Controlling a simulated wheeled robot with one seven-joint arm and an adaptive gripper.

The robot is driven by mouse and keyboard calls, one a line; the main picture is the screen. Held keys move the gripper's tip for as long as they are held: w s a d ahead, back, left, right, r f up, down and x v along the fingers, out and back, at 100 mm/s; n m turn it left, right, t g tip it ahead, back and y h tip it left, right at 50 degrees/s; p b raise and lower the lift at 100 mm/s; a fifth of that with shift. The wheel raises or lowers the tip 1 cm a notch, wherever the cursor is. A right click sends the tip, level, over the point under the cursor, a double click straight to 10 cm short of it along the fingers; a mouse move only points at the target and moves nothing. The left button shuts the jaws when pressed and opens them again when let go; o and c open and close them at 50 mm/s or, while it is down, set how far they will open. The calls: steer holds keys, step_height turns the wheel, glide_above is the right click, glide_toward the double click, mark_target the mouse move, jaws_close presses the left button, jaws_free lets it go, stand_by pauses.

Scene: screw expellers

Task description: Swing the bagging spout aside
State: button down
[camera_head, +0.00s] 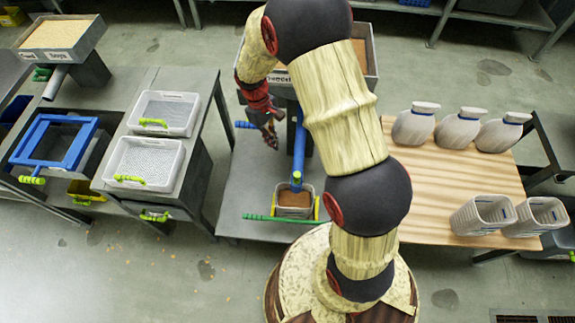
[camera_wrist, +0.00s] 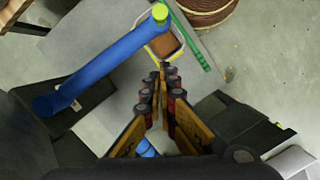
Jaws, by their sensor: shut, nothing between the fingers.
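The bagging spout (camera_head: 299,148) is a blue tube that comes down from the dark press body and ends over a small bin (camera_head: 294,212) holding brown material. In the wrist view the spout (camera_wrist: 105,62) runs from lower left to upper right, with a yellow-green cap at its far end above the bin (camera_wrist: 163,45). My gripper (camera_head: 272,140) is left of the spout in the head view, apart from it. In the wrist view my gripper (camera_wrist: 163,72) has its fingers together with nothing between them, to the right of the tube.
A green bar (camera_head: 280,219) lies along the bench's front edge. A blue handle (camera_head: 245,125) sticks out left of my gripper. A hopper (camera_head: 372,55) stands behind my arm. White trays (camera_head: 140,162) are left; a wooden table (camera_head: 440,180) with sacks and baskets is right.

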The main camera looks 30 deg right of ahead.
steer(key=s+d+f+b, duration=0.2)
steer(key=s+f+b, duration=0.3)
steer(key=f, duration=0.4)
steer(key=shift+s+d+f, duration=0.2)
steer(key=shift+s+f, duration=0.1)
steer(key=shift+s, duration=0.15)
stand_by(0.4)
